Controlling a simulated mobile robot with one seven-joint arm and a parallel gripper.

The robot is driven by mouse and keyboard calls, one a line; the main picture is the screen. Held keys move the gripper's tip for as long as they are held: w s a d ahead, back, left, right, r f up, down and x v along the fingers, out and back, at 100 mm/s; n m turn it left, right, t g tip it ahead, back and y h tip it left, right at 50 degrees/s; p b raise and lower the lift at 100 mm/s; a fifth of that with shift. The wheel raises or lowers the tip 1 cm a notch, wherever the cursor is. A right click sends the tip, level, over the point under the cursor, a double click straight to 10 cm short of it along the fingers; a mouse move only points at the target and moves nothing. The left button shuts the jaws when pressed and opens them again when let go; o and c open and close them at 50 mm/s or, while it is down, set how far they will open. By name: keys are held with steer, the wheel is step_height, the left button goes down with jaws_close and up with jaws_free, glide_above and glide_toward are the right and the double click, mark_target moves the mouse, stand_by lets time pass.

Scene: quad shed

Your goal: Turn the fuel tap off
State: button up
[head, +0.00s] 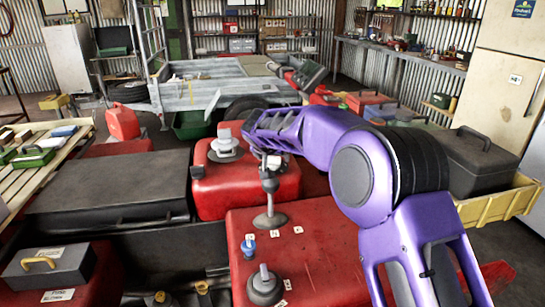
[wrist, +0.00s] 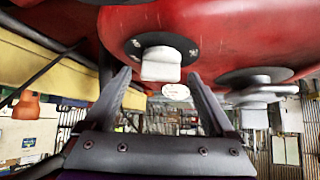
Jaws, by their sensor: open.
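In the wrist view, a pale grey block-shaped handle (wrist: 161,68) sits on a round black plate (wrist: 135,46) with screws, on a red body. It looks like the fuel tap. A small pale oval tag (wrist: 175,91) is beside it. My gripper (wrist: 159,76) is open and empty, its two dark fingers on either side of the handle, with gaps showing; the depth between them is unclear. In the head view, my purple arm reaches left over the red bodywork (head: 310,255), and the fingertips cannot be made out. I cannot tell which head-view knob matches this handle.
A second grey knob (wrist: 255,95) on a round plate is close right in the wrist view. In the head view, a gear lever (head: 270,190), a blue knob (head: 248,247) and grey knobs (head: 264,286) stand on red bodywork. A black rack box (head: 105,190) is at left.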

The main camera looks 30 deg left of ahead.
steer(key=c, duration=1.4)
steer(key=shift+d+n+g+y, duration=0.2)
steer(key=shift+n+g+y, duration=0.1)
steer(key=shift+n+y, duration=0.4)
steer(key=shift+w+r+n+g+y+p, duration=0.1)
steer(key=shift+r+n+g+y+p, duration=0.2)
steer(key=shift+n+p, duration=0.65)
steer(key=shift+f+n+g+y+p, duration=0.3)
steer(key=shift+n+y+p, duration=0.25)
steer(key=shift+p, duration=0.1)
steer(key=o, duration=1.4)
